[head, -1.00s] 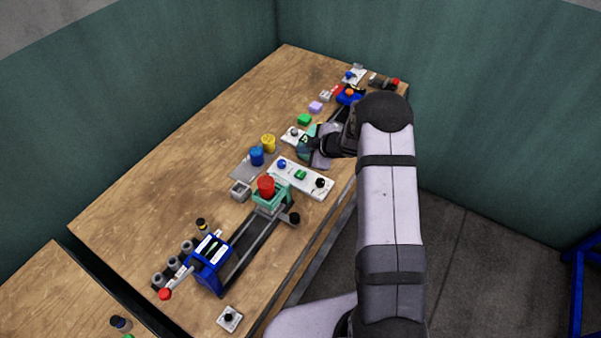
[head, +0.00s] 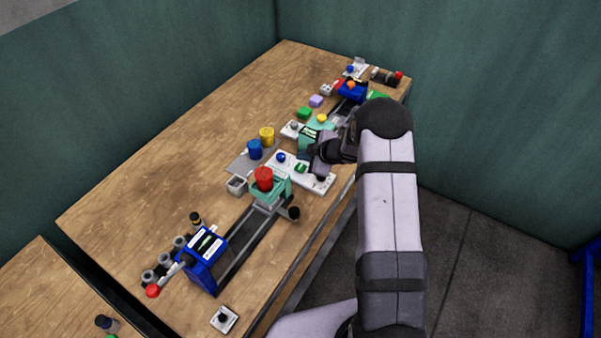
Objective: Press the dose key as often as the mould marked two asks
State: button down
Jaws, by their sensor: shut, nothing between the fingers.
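My gripper (head: 304,157) is shut and empty at the right of the bench, low over the white panel. The panel (head: 284,173) carries a blue knob (head: 281,157), a green key (head: 301,168) and a black knob (head: 321,177). My fingertips are just above and beside the green key; I cannot tell whether they touch anything. Near the panel stand a blue cylinder (head: 255,149) and a yellow cylinder (head: 267,136). No marking reading two is legible, and no label shows which key is the dose key.
A press with a red top (head: 264,179) and a blue block (head: 203,259) on rails stand at the front. Small green (head: 304,112) and purple (head: 316,101) blocks lie farther back. A second blue unit (head: 352,91) stands at the far end.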

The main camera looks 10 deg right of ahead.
aim_at(297, 164)
jog(key=shift+f+b, duration=0.45)
jog(key=shift+f, duration=0.5)
jog(key=shift+f, duration=0.15)
dwell(1.3)
jog(key=shift+f, duration=0.3)
jog(key=shift+f+b, duration=0.55)
dwell(0.8)
jog(key=shift+r, duration=0.15)
jog(key=shift+r+p, duration=0.85)
jog(key=shift+p, duration=0.15)
jog(key=shift+r+p, duration=2.35)
jog(key=shift+r, duration=0.15)
